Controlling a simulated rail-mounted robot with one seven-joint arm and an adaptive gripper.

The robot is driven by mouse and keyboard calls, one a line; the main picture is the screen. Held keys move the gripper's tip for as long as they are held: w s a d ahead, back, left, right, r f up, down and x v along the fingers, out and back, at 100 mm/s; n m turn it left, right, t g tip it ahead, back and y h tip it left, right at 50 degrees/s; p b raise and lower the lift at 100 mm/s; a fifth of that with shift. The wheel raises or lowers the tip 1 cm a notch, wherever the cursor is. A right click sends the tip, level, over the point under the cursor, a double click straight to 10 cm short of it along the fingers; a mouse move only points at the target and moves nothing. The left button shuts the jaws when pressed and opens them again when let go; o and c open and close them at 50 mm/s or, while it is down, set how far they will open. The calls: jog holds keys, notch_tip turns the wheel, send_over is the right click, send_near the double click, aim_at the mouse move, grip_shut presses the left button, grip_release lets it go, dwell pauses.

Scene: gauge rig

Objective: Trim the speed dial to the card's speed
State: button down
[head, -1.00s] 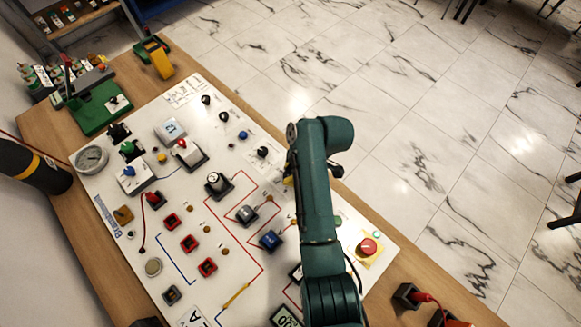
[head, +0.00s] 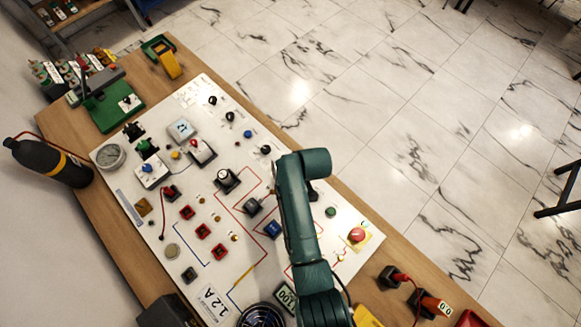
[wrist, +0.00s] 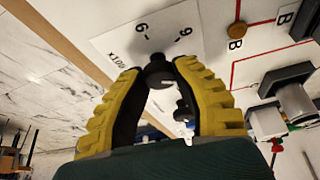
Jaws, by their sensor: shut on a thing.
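In the wrist view my gripper (wrist: 157,68) has its two yellow ribbed fingers closed around a small black knob (wrist: 158,77) on the white panel. Printed numbers, a 6 and a 9, stand upside down beside the knob, with partly cut lettering; I cannot read the dial's name or its exact setting. In the head view my green arm hides the gripper and this knob. I cannot make out a card with a speed.
Close to the held knob in the wrist view is another dark knob (wrist: 184,112).

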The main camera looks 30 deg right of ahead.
jog(key=shift+s+f+m, duration=0.15)
jog(key=shift+f+m, duration=0.15)
jog(key=c, duration=0.7)
grip_release()
jog(key=shift+r, duration=0.2)
jog(key=shift+r, duration=0.25)
jog(key=a+v, duration=0.1)
jog(key=v, duration=1)
jog(key=shift+d+r, duration=0.2)
jog(key=shift+d, duration=0.25)
jog(key=shift+a, duration=0.1)
